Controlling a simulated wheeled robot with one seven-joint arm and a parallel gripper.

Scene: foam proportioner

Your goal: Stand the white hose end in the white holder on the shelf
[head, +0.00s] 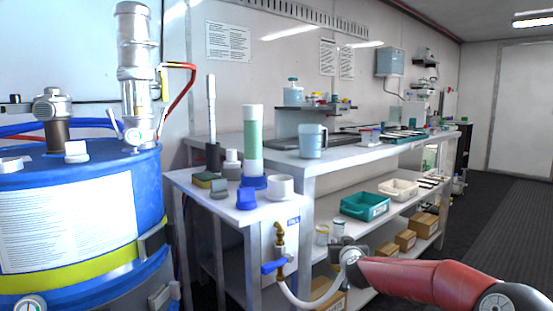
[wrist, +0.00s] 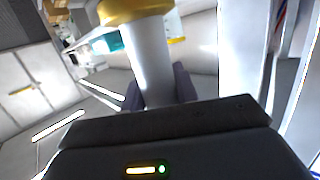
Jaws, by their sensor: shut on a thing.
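My gripper (head: 349,256) is in front of the lower shelves in the head view, right of the small white table. In the wrist view my gripper (wrist: 158,90) has its dark fingers on both sides of the white hose end (wrist: 148,60), a white cylinder with a yellow collar. The white hose (head: 298,300) curves from the brass tap with a blue handle (head: 276,264) up to my gripper. The white holder (head: 280,187), a short round cup, stands on the small table's front right corner. The hose end is apart from it, lower and to the right.
A large blue drum (head: 150,180) is at left. The bench (head: 350,153) rises behind, with a teal tray (head: 365,206) on its shelf.

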